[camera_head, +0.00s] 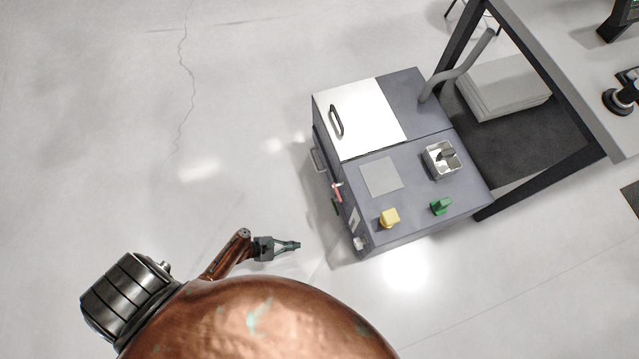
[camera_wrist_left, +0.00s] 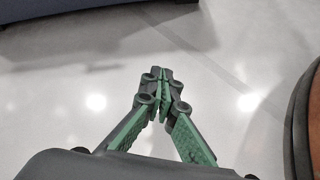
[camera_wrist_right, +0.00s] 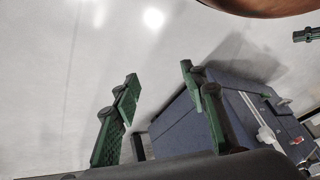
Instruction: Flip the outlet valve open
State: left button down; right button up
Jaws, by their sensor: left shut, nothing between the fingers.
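The grey cabinet (camera_head: 430,215) stands right of centre in the head view. On its left side are a small red lever (camera_head: 337,189), a green part (camera_head: 335,207) just below it and a white fitting (camera_head: 360,243) near the lower corner. I cannot tell for sure which is the outlet valve. My left gripper (camera_head: 292,245) is shut and empty, left of the cabinet and apart from it. Its fingertips meet in the left wrist view (camera_wrist_left: 163,80). My right gripper (camera_wrist_right: 160,85) is open in its wrist view, with nothing between the fingers; the cabinet (camera_wrist_right: 190,125) shows beyond it.
The cabinet top carries a white lid (camera_head: 370,120) with a dark handle, a yellow block (camera_head: 389,217), a green knob (camera_head: 441,206) and a metal basin (camera_head: 441,160). A grey pipe (camera_head: 460,68) and dark-framed table stand behind. The floor left of the cabinet is clear.

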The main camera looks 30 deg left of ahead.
aim_at(335, 207)
pick_arm(q)
jog(key=w+r+n+t+h+b, duration=0.1)
jog(key=w+r+n+t+b, duration=0.2)
jog(key=w, duration=0.7)
jog(key=shift+w+d+r+n+t+h+b, duration=0.15)
jog(key=shift+d+r+n+t+h+b, duration=0.25)
jog(key=shift+n, duration=0.4)
pick_arm(e)
jog(key=shift+t+y, duration=0.3)
jog(key=shift+t, duration=0.2)
jog(key=w+r, duration=0.1)
jog(key=w+a+r, duration=0.1)
jog(key=w+r, duration=0.1)
jog(key=shift+w+a+r, duration=0.2)
jog(key=shift+w+a, duration=0.15)
jog(key=shift+w, duration=0.05)
pick_arm(q)
jog(key=shift+d+f, duration=0.1)
jog(key=shift+f, duration=0.05)
pick_arm(e)
jog(key=shift+f, duration=0.1)
